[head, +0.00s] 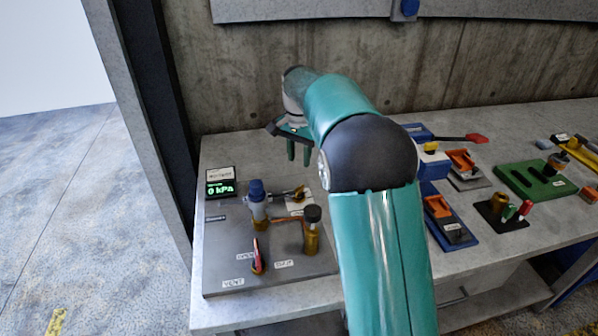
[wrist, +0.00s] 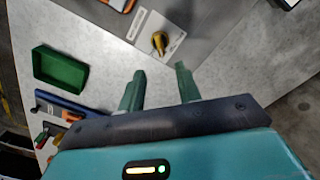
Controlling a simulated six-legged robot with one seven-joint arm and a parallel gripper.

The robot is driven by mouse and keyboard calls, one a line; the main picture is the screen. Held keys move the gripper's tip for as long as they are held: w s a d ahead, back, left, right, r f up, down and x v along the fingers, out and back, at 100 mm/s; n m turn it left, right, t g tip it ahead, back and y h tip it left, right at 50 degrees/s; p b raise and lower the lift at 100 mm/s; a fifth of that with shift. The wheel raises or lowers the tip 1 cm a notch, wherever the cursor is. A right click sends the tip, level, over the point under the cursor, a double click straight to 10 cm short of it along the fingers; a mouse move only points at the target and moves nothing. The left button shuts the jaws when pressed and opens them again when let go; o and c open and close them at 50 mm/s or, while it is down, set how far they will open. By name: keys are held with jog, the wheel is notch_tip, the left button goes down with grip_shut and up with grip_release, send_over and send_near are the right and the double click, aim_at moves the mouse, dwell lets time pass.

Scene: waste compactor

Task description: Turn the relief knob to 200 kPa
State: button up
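I cannot read which one is labelled relief. A display (head: 220,187) at the panel's back left reads 0 kPa in green. My gripper (head: 298,160) hangs above and behind the panel, open and empty, touching nothing.
Right of my arm stand a blue device (head: 450,222), a small black stand (head: 500,213) with coloured handles and a green tray (head: 535,180). A concrete wall (head: 450,70) rises behind the bench. A dark post (head: 150,120) stands at the left.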

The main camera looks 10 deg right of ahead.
notch_tip(320, 180, up, 3)
jog(key=shift+f, duration=0.1)
dwell(0.3)
jog(key=s+r+n+t, duration=0.15)
jog(key=s+r, duration=0.25)
jog(key=s, duration=0.5)
jog(key=s+r+n+t, duration=0.1)
jog(key=s+r+n, duration=0.2)
jog(key=s+r, duration=0.35)
jog(key=s+f+n+t, duration=0.1)
jog(key=s+f+n, duration=0.1)
jog(key=s, duration=0.8)
jog(key=s+f+n+t, duration=0.2)
jog(key=s+f, duration=0.3)
jog(key=s, duration=0.5)
jog(key=shift+s+d, duration=0.15)
jog(key=shift+s, duration=0.25)
